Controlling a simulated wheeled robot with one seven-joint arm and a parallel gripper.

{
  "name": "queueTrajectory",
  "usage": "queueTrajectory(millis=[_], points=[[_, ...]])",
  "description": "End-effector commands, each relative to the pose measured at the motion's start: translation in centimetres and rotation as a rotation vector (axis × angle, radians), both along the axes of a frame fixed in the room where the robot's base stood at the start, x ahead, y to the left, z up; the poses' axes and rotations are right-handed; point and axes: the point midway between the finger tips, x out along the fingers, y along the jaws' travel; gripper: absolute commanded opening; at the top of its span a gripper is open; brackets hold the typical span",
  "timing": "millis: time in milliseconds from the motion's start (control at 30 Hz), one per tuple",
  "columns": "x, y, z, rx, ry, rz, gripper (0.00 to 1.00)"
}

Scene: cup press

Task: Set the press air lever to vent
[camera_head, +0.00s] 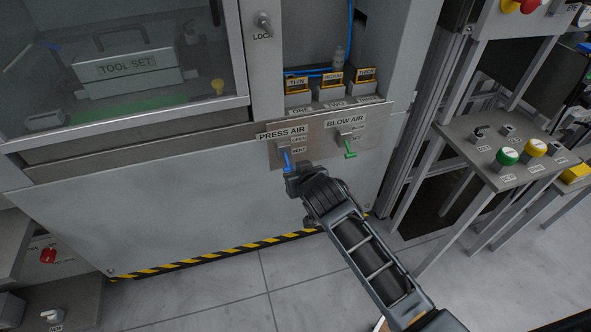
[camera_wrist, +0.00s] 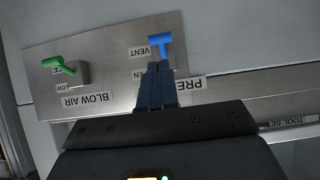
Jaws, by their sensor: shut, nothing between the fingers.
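The press air lever (camera_head: 287,159) has a blue handle on a grey block under the PRESS AIR label (camera_head: 282,132). Its handle points down, level with the lower VENT label (camera_head: 298,149) rather than the upper one. In the wrist view, which is upside down, the blue handle (camera_wrist: 161,42) sits beside the VENT label (camera_wrist: 139,52). My gripper (camera_head: 291,172) is just below the handle. In the wrist view my fingertips (camera_wrist: 157,66) are shut together with nothing between them, very close to the handle. I cannot tell whether they touch it.
The blow air lever (camera_head: 350,150), with a green handle, is on the same metal plate to the right. A stand with green and yellow buttons (camera_head: 507,156) is at the right. The floor in front is clear.

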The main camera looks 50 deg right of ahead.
Motion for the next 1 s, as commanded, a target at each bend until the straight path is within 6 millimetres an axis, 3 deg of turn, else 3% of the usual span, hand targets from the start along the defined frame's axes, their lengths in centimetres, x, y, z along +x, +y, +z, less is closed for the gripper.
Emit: queueTrajectory(millis=[433, 1000], points=[[-5.4, 3.6, 3.2, 0.000, -0.001, 0.001, 0.00], [-6.0, 4.1, 3.7, 0.000, -0.001, -0.001, 0.00]])
